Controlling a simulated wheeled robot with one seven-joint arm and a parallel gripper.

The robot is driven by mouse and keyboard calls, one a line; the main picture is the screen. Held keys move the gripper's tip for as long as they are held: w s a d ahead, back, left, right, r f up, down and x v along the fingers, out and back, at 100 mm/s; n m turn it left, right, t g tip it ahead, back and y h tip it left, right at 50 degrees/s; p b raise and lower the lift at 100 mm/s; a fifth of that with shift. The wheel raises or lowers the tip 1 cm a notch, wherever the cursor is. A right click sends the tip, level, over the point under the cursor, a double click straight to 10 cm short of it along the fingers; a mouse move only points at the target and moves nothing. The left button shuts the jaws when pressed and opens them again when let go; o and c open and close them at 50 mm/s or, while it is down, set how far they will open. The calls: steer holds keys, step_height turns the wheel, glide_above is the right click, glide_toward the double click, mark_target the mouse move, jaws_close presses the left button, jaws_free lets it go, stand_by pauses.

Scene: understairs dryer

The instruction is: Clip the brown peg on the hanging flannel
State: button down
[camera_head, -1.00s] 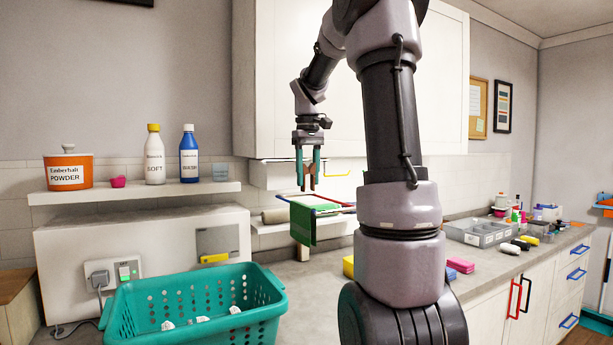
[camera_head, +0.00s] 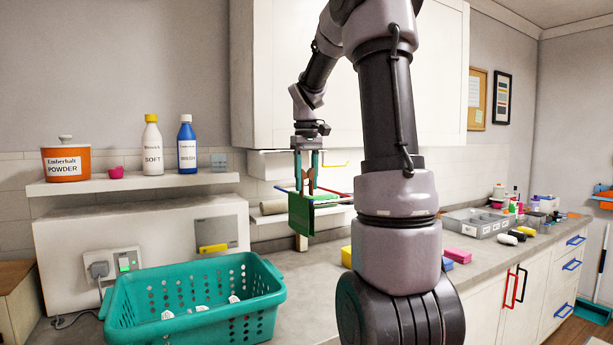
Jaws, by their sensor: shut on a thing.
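My gripper (camera_head: 306,181) points straight down in front of the drying rack (camera_head: 332,192), its teal fingers shut on the brown peg (camera_head: 308,180). A green flannel (camera_head: 301,217) hangs from the rack directly below the peg. The peg's lower end appears close to or at the flannel's top edge. I cannot tell whether it straddles the cloth. My arm hides the right part of the rack.
A teal basket (camera_head: 192,315) stands on the counter at front left. A shelf (camera_head: 130,184) with an orange powder pot and two bottles is at left. A grey divided tray (camera_head: 478,222) and small items are at right. A wall cabinet (camera_head: 285,70) hangs behind my arm.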

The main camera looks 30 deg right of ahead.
steer(key=shift+f, duration=2.25)
steer(key=shift+c, duration=1.5)
jaws_free()
